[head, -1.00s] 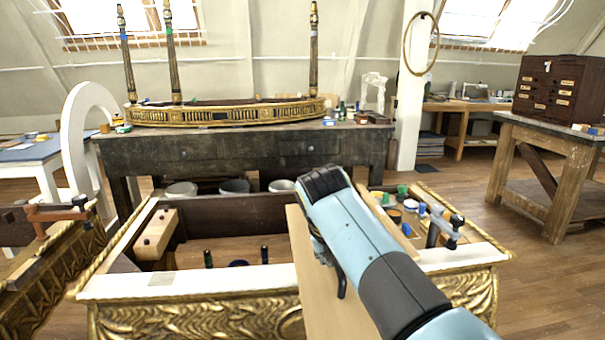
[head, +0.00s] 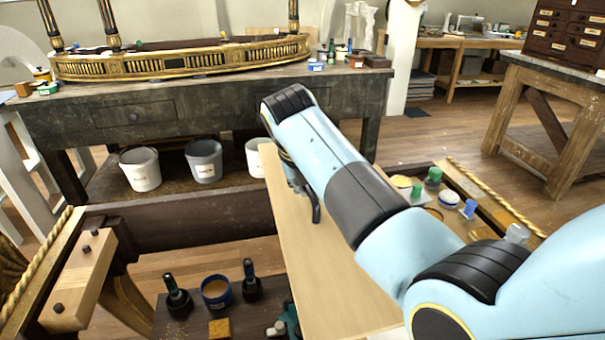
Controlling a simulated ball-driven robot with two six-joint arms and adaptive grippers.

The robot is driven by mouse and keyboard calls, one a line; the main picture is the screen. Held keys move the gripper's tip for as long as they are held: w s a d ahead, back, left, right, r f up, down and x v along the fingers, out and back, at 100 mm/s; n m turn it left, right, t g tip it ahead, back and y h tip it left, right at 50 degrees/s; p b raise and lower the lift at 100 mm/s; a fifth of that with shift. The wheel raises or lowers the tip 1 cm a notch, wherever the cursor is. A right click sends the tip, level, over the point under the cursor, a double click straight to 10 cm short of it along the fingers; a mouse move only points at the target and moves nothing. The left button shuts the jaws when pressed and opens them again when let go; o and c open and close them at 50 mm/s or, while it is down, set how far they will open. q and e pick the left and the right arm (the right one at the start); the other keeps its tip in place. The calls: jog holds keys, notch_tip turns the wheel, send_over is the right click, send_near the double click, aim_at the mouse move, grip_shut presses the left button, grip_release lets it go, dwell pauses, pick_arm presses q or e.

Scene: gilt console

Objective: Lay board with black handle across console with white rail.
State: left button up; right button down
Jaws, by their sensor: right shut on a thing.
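The board (head: 305,265) is a long pale wooden plank, running from front to back over the open console. My right gripper (head: 308,200) is at its far part, shut on it, with a dark curved finger above its face. The black handle cannot be told apart from the dark gripper parts. I cannot tell whether the board touches the console. The console (head: 40,262) shows its gilt rope edges and open inside; its white rail is almost wholly below the picture. My left gripper is not in view.
Inside the console, dark bottles (head: 177,298) and a blue tub (head: 216,292) stand left of the board. A wooden block (head: 82,280) sits at the left side. Paint pots (head: 434,177) stand at the right. A dark workbench (head: 150,115) with buckets (head: 139,168) below stands behind.

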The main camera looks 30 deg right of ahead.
aim_at(308, 203)
jog(key=shift+s+f+b, duration=0.15)
jog(key=shift+f+b, duration=0.4)
jog(key=shift+b, duration=0.05)
jog(key=shift+f+b, duration=0.35)
jog(key=shift+f, duration=0.05)
notch_tip(308, 203, down, 3)
jog(key=shift+r+b, duration=0.15)
jog(key=shift+b, duration=1)
jog(key=shift+f+b, duration=0.5)
jog(key=shift+f, duration=0.4)
jog(key=shift+f, duration=0.2)
jog(key=c, duration=0.5)
grip_release()
jog(key=shift+c, duration=0.2)
